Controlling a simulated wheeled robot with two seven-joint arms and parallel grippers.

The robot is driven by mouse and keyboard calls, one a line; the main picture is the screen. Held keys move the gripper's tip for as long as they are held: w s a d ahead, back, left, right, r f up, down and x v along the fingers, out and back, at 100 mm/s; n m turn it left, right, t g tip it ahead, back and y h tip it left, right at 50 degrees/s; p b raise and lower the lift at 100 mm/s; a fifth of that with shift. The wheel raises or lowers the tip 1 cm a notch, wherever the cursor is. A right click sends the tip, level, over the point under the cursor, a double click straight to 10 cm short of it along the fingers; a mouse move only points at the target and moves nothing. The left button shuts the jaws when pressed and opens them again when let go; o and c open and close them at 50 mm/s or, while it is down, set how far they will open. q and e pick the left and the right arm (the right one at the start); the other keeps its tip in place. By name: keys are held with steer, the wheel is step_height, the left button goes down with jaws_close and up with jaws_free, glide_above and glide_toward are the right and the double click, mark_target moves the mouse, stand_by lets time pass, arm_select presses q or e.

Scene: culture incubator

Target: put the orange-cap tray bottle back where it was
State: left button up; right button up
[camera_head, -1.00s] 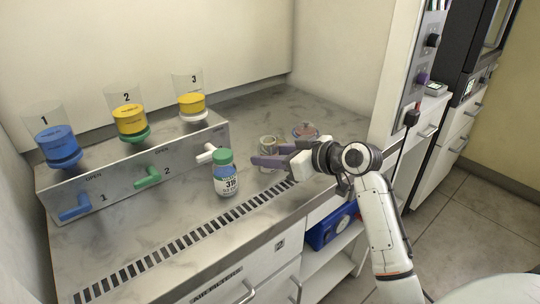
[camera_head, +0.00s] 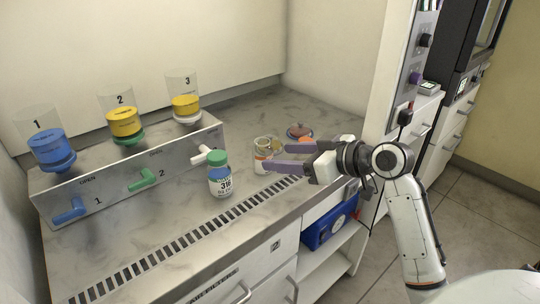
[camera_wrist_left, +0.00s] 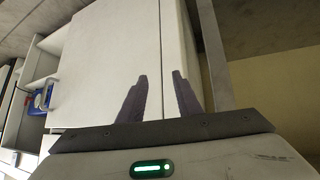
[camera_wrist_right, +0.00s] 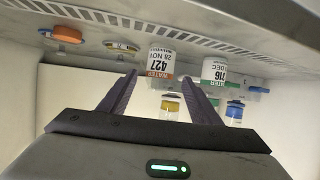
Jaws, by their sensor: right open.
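A small bottle (camera_head: 263,154) with a white label and an orange band stands on the grey counter, right of a green-capped bottle (camera_head: 219,176) labelled 316. In the right wrist view the orange-banded bottle (camera_wrist_right: 161,66) is labelled 427 and appears upside down between the finger directions. My right gripper (camera_head: 268,157) is open at the bottle's right side, its purple fingers pointing at it. Whether they touch it I cannot tell. The fingers partly hide the bottle in the head view. My left gripper (camera_wrist_left: 160,82) is open and empty, facing white cabinet panels, and is outside the head view.
A dispenser with a blue (camera_head: 50,149), a yellow-green (camera_head: 125,124) and a yellow-white hopper (camera_head: 187,109) stands at the left. A round reddish-lidded dish (camera_head: 301,131) lies behind my right gripper. A slotted grille (camera_head: 180,240) runs along the counter front. A blue box (camera_head: 328,225) sits on a shelf below.

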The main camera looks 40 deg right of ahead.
steer(key=v, duration=0.5)
steer(key=shift+s, duration=0.2)
stand_by(0.3)
